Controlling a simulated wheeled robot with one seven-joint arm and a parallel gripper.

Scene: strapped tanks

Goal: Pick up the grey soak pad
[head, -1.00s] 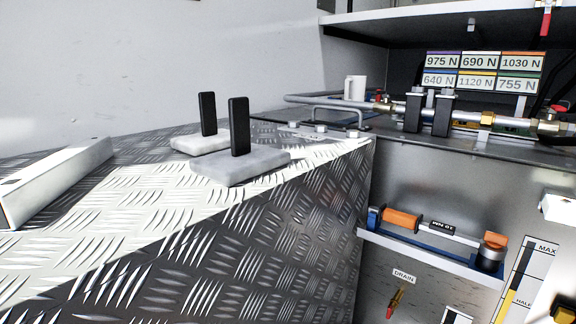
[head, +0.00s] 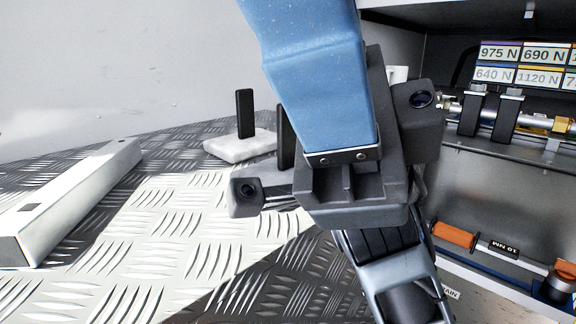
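Two flat pads with upright black handles lie on the tread-plate deck. The grey soak pad (head: 266,172) is the nearer, greyer one; only a strip of it and part of its handle show, because my arm covers the rest. The farther pad (head: 240,146) is paler, with its black handle (head: 244,113) fully in view. My gripper (head: 350,195) is in front of the nearer pad in the picture, with dark housings and camera blocks around it. Its fingertips cannot be made out, nor whether it touches the pad.
A long white block (head: 75,205) lies on the deck (head: 190,240) at left. A pale wall rises behind. At right are a metal pipe with black clamps (head: 505,115), force labels (head: 520,65) and a lower rack with an orange cylinder (head: 453,234). Deck between block and arm is clear.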

